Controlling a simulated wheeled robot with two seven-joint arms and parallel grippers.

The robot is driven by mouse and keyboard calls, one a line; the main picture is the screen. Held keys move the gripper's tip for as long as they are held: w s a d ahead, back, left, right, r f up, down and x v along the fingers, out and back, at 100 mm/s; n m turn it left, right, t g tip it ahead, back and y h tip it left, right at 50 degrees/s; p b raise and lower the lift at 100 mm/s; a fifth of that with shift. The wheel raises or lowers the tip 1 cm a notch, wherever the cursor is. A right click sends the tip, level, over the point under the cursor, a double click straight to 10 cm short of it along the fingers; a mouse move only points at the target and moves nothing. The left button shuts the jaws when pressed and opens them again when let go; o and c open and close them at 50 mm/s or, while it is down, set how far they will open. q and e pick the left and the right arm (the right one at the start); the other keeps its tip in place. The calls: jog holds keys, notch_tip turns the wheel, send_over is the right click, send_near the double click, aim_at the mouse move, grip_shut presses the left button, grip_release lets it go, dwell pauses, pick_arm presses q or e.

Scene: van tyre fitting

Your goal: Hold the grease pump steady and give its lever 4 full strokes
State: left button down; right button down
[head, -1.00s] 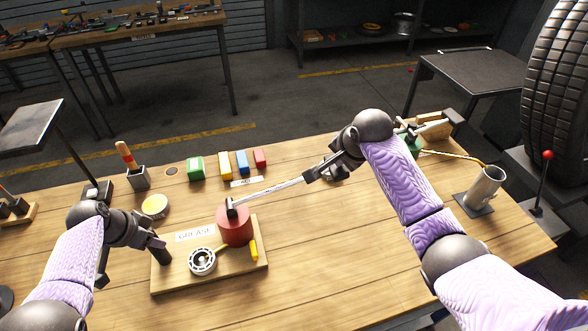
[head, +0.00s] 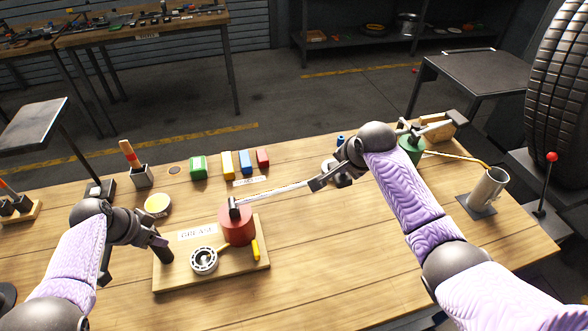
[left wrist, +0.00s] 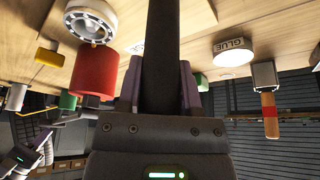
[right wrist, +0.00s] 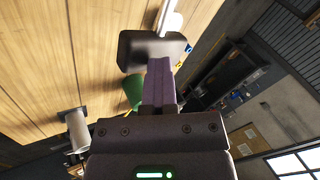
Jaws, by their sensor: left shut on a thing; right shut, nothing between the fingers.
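The grease pump is a red cylinder (head: 238,228) on a wooden board (head: 205,277) labelled GREASE. Its silver lever (head: 275,193) runs from the black pivot on top to the right, tilted slightly upward, ending in a dark paddle (head: 315,184). My left gripper (head: 160,243) is shut on the board's dark upright post (head: 164,255); the post (left wrist: 161,50) stands between its fingers in the left wrist view. My right gripper (right wrist: 160,62) is shut and empty, its fingertips at the paddle (right wrist: 150,48); I cannot tell whether they touch.
A bearing ring (head: 204,260) and yellow nozzle (head: 255,250) are on the board. A glue tin (head: 158,205) and several coloured boxes (head: 228,165) stand behind. A green pump (head: 411,150) and a metal cup (head: 488,187) are at the right. The front bench is clear.

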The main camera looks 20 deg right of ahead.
aim_at(346, 178)
jog(key=shift+f, duration=0.15)
jog(key=shift+d+f, duration=0.2)
jog(key=shift+f, duration=0.75)
jog(key=shift+f, duration=1.1)
jog(key=shift+a+f, duration=0.1)
jog(key=shift+f, duration=0.75)
